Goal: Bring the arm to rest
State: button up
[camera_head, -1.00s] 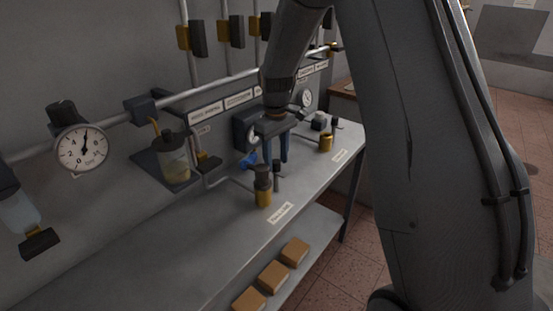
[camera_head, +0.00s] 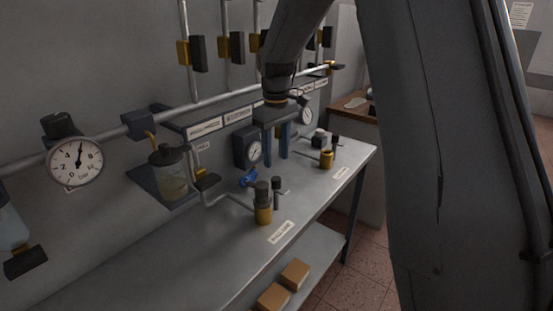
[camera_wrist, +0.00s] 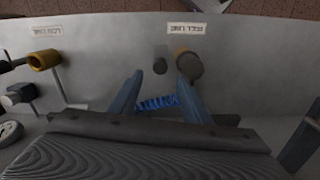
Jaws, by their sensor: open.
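My arm (camera_head: 302,35) reaches down from the top of the head view over the grey bench (camera_head: 215,235). My gripper (camera_head: 277,157) points down with its two blue-grey fingers apart and nothing between them. The fingers look clear of the bench top. In the wrist view, my gripper (camera_wrist: 158,80) shows its fingers spread, with a blue coiled piece (camera_wrist: 158,102) seen between and beyond them. That blue piece (camera_head: 248,178) lies near the back of the bench in the head view.
A brass fitting with a dark knob (camera_head: 263,205) stands on the bench in front of my gripper, another (camera_head: 327,159) to its right. Gauges (camera_head: 76,161), a pipe rail (camera_head: 190,107) and a jar (camera_head: 170,172) line the wall. Boxes (camera_head: 294,274) sit on the lower shelf.

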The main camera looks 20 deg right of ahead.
jog(key=s+f+m, duration=0.2)
jog(key=s+f, duration=0.2)
jog(key=s, duration=0.8)
jog(key=s+f+m+t, duration=0.1)
jog(key=s+f+m, duration=0.2)
jog(key=s, duration=0.9)
jog(key=shift+s+a+f+m+b, duration=0.25)
jog(key=shift+f+m+b, duration=0.05)
jog(key=shift+f+b, duration=0.1)
jog(key=shift+d, duration=0.15)
